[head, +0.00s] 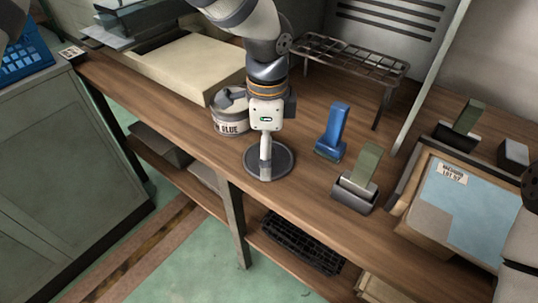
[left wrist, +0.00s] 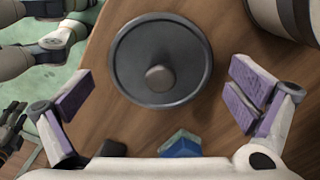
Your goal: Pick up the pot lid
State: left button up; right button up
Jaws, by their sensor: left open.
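The pot lid (head: 284,162) is a round dark grey disc lying flat on the wooden workbench, near its front edge. In the left wrist view the lid (left wrist: 133,50) shows whole, with a raised rim and a grey knob (left wrist: 160,78) at its centre. My left gripper (head: 265,152) points down right above the lid, hiding part of it in the head view. In the left wrist view its purple-padded fingers (left wrist: 160,80) are wide apart on either side of the lid, with nothing between them held.
A grey pot marked GLUE (head: 229,124) stands close left of the lid. A blue tool (head: 332,130) and a green-handled tool (head: 363,172) stand to the right. A wire rack (head: 352,56) stands behind. A box (head: 468,205) is at right. Bare wood lies between lid and tools.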

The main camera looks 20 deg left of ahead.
pick_arm(q)
jog(key=shift+f, duration=0.3)
jog(key=shift+r, duration=0.1)
jog(key=c, duration=1.2)
jog(key=shift+s, duration=0.1)
jog(key=shift+c, duration=1.6)
